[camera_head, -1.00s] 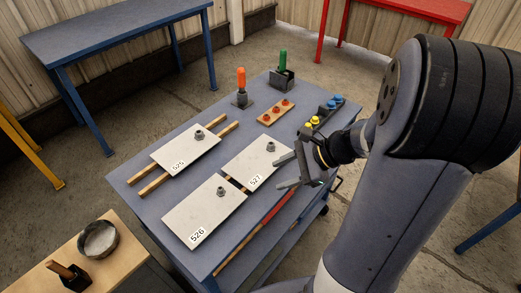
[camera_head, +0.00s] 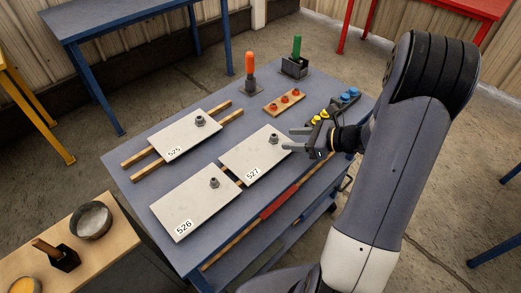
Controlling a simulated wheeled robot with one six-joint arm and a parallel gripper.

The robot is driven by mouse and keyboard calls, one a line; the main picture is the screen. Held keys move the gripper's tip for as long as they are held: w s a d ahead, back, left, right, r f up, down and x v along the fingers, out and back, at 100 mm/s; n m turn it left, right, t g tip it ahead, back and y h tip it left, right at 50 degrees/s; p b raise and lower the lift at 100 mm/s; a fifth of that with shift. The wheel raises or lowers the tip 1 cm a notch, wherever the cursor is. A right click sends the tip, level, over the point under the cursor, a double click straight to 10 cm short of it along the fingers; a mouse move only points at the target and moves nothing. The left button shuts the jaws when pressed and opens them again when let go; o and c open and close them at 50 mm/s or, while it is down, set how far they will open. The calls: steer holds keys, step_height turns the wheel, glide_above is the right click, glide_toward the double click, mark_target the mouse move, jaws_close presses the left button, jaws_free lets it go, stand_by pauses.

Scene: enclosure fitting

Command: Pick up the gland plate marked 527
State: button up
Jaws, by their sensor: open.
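The gland plate marked 527 (camera_head: 250,158) is a flat pale grey plate with a dark gland fitting near its upper corner. It lies on the blue-grey table (camera_head: 290,195), to the right of the other two plates. My gripper (camera_head: 288,139) is open, with its two fingers pointing left at the right edge of plate 527, near the fitting. Nothing shows between the fingers. I cannot tell how far above the plate they are.
Plate 526 (camera_head: 194,204) lies close in front of plate 527, and plate 525 (camera_head: 182,137) rests on wooden strips at left.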

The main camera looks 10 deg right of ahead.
mark_target(278, 138)
steer(key=p+x, duration=0.1)
steer(key=x, duration=0.4)
steer(key=shift+w, duration=0.15)
jaws_close()
